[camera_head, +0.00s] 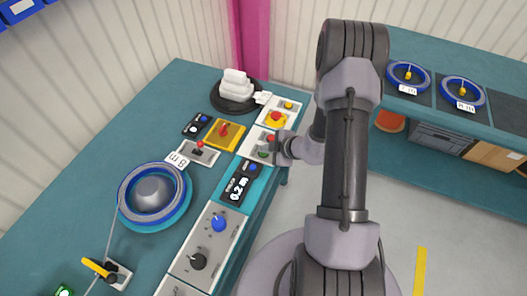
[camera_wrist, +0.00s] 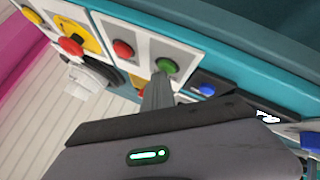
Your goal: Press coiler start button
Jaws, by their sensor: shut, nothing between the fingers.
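The green button (camera_wrist: 167,66) sits on a white panel beside a red button (camera_wrist: 123,48) in the wrist view. In the head view the green button (camera_head: 264,153) is small, beside my gripper, with the red button (camera_head: 271,138) just above it. My gripper (camera_head: 277,152) is at the right edge of this panel. In the wrist view my gripper (camera_wrist: 160,80) is shut and empty. Its fingertips are right by the green button's lower edge in the picture; I cannot tell whether they touch it.
An emergency-stop button (camera_head: 275,117) on yellow is farther along the console. A display (camera_head: 240,184) reads 0.2 m, with a blue knob (camera_head: 219,223) nearer. A blue-rimmed reel (camera_head: 153,195) lies on the teal bench. A shelf with two reels (camera_head: 408,75) is at the right.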

